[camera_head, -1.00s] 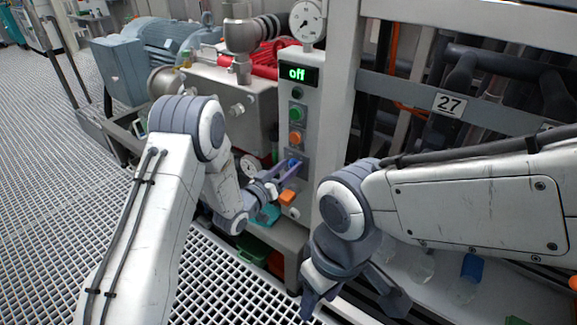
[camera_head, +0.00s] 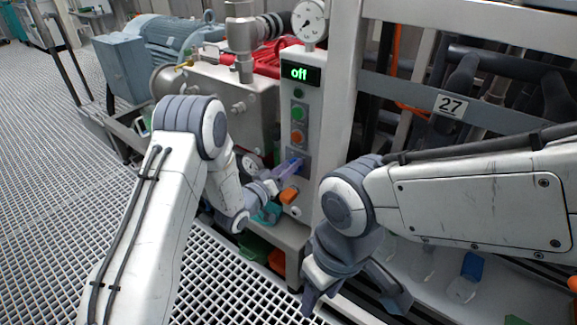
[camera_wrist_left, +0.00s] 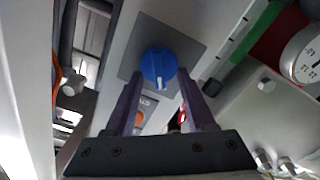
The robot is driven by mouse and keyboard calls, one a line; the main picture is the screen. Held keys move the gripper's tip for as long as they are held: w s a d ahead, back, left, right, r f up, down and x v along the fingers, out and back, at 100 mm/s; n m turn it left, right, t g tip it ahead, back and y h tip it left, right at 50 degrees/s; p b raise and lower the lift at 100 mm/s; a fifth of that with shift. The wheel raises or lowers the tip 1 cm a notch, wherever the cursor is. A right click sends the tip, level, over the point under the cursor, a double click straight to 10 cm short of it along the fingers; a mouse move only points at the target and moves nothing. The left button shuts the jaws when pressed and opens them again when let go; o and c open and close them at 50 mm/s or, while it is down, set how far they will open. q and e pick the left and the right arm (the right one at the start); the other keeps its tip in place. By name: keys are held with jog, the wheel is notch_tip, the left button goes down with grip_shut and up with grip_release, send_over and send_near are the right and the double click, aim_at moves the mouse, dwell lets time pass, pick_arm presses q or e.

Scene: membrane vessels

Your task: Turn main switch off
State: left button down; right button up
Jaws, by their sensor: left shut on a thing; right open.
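The main switch is a blue rotary knob (camera_wrist_left: 158,65) on a dark square plate (camera_wrist_left: 178,44) in the left wrist view. In the head view the plate (camera_head: 303,155) sits low on the grey control panel (camera_head: 313,112), and the knob is mostly hidden by the fingers. My left gripper (camera_head: 289,167) is at the panel with its purple fingers shut on the knob, one on each side. My right gripper (camera_head: 356,300) is open and empty, low in front of the frame, away from the panel.
A green button (camera_head: 298,112) and an orange button (camera_head: 297,137) sit above the switch. A pressure gauge (camera_head: 308,18) stands on top of the panel. A metal frame marked 27 (camera_head: 450,104) is to the right. Grating floor (camera_head: 50,190) lies open at left.

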pick_arm(q)
jog(key=shift+c, duration=1.3)
grip_release()
jog(key=shift+a, duration=0.1)
jog(key=p+v, duration=0.1)
jog(key=v, duration=0.9)
jog(key=shift+s, duration=0.2)
